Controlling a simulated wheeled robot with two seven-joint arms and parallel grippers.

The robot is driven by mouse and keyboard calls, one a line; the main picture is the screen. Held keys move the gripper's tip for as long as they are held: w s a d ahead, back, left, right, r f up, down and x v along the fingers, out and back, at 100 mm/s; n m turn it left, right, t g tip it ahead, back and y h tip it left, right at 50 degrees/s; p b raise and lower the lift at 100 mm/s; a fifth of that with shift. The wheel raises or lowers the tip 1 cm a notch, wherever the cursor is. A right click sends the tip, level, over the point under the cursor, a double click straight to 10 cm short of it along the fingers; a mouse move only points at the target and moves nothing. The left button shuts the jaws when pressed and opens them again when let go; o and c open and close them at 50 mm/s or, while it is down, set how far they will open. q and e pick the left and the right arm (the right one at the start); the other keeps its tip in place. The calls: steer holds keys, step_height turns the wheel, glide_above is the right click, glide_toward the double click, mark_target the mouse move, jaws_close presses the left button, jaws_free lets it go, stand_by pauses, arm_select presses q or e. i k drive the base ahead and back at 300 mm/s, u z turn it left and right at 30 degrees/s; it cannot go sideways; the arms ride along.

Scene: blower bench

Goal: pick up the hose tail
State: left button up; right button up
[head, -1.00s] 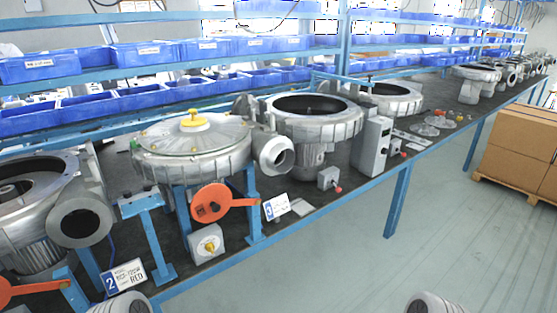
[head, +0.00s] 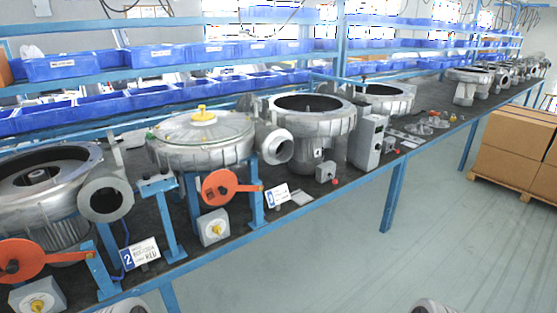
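I cannot make out a hose tail in the head view. A thin blue line (head: 124,232) runs down beside the left blower's outlet (head: 105,193), but I cannot tell what it is. Pale rounded parts of my two arms show at the bottom edge. Neither gripper is in view.
Blowers stand along the bench, including a lidded one (head: 203,140) with a yellow knob. Orange levers (head: 218,187) and switch boxes (head: 214,227) line the front edge. Blue bins (head: 75,66) fill the shelves behind. Cardboard boxes (head: 513,143) stand right; the floor (head: 330,260) is clear.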

mark_target(270, 144)
steer(key=u, duration=0.1)
steer(key=k, duration=0.6)
steer(key=z, duration=1.1)
steer(key=i, duration=1.35)
steer(key=u, duration=0.05)
